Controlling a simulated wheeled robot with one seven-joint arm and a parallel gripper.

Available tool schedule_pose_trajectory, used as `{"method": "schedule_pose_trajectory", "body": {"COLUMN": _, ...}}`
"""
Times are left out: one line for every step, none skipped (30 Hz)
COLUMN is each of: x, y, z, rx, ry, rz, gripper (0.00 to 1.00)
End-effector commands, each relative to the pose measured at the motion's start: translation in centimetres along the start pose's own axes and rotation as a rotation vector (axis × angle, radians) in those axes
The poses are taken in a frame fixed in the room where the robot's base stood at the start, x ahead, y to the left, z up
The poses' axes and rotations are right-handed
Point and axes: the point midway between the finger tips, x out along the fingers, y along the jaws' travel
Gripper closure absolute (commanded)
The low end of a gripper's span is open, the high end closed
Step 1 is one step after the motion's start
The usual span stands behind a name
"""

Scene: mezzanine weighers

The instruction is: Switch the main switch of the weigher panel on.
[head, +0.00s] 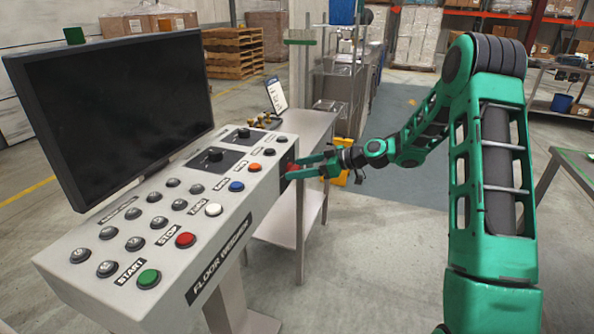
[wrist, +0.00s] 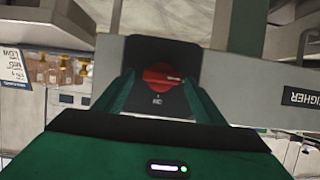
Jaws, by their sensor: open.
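The weigher panel (head: 215,215) is a light grey console labelled FLOOR WEIGHER. Its main switch is a red rotary knob on a black plate on the end face; in the wrist view the knob (wrist: 162,75) shows whole, its bar roughly level, with a pale mark at its right. In the head view the knob (head: 292,168) is partly hidden by the fingers. My gripper (head: 295,168) is open at that end face. In the wrist view its green fingers (wrist: 160,88) lie left and right of the knob. I cannot tell whether they touch it.
A black monitor (head: 125,105) stands behind the panel's several buttons. A grey table (head: 310,125) with small bottles and a sign stands just beyond the end face, close to my gripper. Open floor (head: 400,235) lies right of the panel.

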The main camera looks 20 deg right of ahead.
Motion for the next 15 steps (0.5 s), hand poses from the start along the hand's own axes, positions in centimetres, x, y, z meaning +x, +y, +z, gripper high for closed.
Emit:
{"method": "schedule_pose_trajectory", "body": {"x": -0.01, "y": 0.01, "z": 0.01, "rx": 0.000, "ry": 0.000, "rz": 0.000, "gripper": 0.36}}
{"method": "schedule_pose_trajectory", "body": {"x": -0.02, "y": 0.01, "z": 0.01, "rx": 0.000, "ry": 0.000, "rz": 0.000, "gripper": 0.36}}
{"method": "schedule_pose_trajectory", "body": {"x": -0.02, "y": 0.01, "z": 0.01, "rx": 0.000, "ry": 0.000, "rz": 0.000, "gripper": 0.36}}
{"method": "schedule_pose_trajectory", "body": {"x": -0.03, "y": 0.01, "z": 0.01, "rx": 0.000, "ry": 0.000, "rz": 0.000, "gripper": 0.38}}
{"method": "schedule_pose_trajectory", "body": {"x": -0.03, "y": 0.02, "z": 0.01, "rx": 0.000, "ry": 0.000, "rz": 0.000, "gripper": 0.45}}
{"method": "schedule_pose_trajectory", "body": {"x": -0.04, "y": 0.02, "z": 0.01, "rx": 0.000, "ry": 0.000, "rz": 0.000, "gripper": 0.55}}
{"method": "schedule_pose_trajectory", "body": {"x": -0.04, "y": 0.02, "z": 0.01, "rx": 0.000, "ry": 0.000, "rz": 0.001, "gripper": 0.62}}
{"method": "schedule_pose_trajectory", "body": {"x": -0.05, "y": 0.03, "z": 0.02, "rx": 0.000, "ry": 0.000, "rz": 0.001, "gripper": 0.69}}
{"method": "schedule_pose_trajectory", "body": {"x": -0.05, "y": 0.05, "z": 0.02, "rx": 0.000, "ry": 0.000, "rz": 0.001, "gripper": 0.77}}
{"method": "schedule_pose_trajectory", "body": {"x": -0.06, "y": 0.07, "z": 0.02, "rx": 0.000, "ry": 0.000, "rz": 0.002, "gripper": 0.77}}
{"method": "schedule_pose_trajectory", "body": {"x": -0.06, "y": 0.08, "z": 0.02, "rx": 0.000, "ry": 0.000, "rz": 0.002, "gripper": 0.77}}
{"method": "schedule_pose_trajectory", "body": {"x": 0.55, "y": -0.41, "z": -0.22, "rx": -0.001, "ry": -0.001, "rz": 0.000, "gripper": 0.77}}
{"method": "schedule_pose_trajectory", "body": {"x": 0.40, "y": -0.27, "z": -0.16, "rx": 0.000, "ry": 0.000, "rz": 0.001, "gripper": 0.77}}
{"method": "schedule_pose_trajectory", "body": {"x": 0.31, "y": -0.20, "z": -0.14, "rx": 0.001, "ry": 0.000, "rz": 0.000, "gripper": 0.77}}
{"method": "schedule_pose_trajectory", "body": {"x": 0.24, "y": -0.12, "z": -0.12, "rx": 0.003, "ry": 0.000, "rz": -0.002, "gripper": 0.77}}
